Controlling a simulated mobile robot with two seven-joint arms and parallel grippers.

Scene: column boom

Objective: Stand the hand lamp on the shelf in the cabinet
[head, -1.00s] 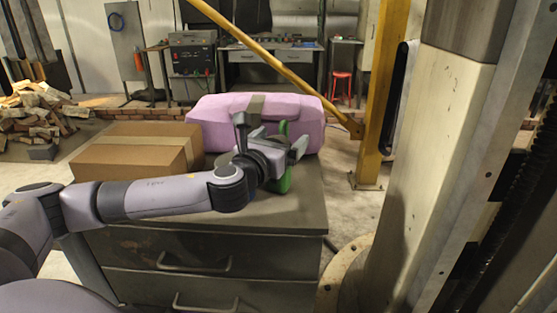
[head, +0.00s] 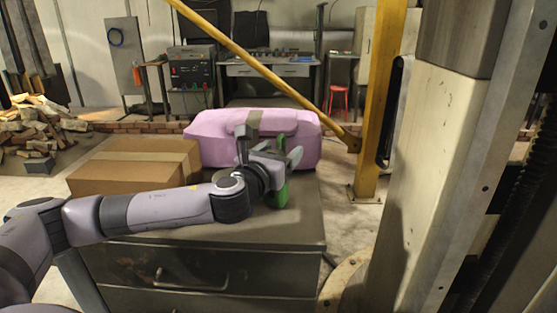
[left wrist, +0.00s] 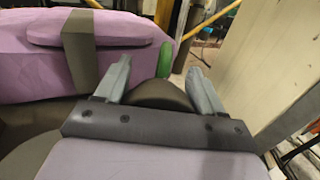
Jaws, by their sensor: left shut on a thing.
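The green hand lamp (head: 280,190) is upright at the right part of a grey drawer cabinet's top, in front of a pink case. My left gripper (head: 284,160) is shut on it and hides part of it. I cannot tell whether the lamp's base touches the top. In the left wrist view, a green part of the lamp (left wrist: 165,59) and a dark round part (left wrist: 160,94) show between the fingers of my left gripper (left wrist: 161,84). No open cabinet shelf is clearly visible. My right gripper is not in view.
The drawer cabinet (head: 225,255) also carries a cardboard box (head: 125,168) at left and the pink case (head: 212,140) at the back. A yellow post (head: 380,110) with a slanting brace and a large pale column (head: 430,150) stand to the right. Firewood lies at far left.

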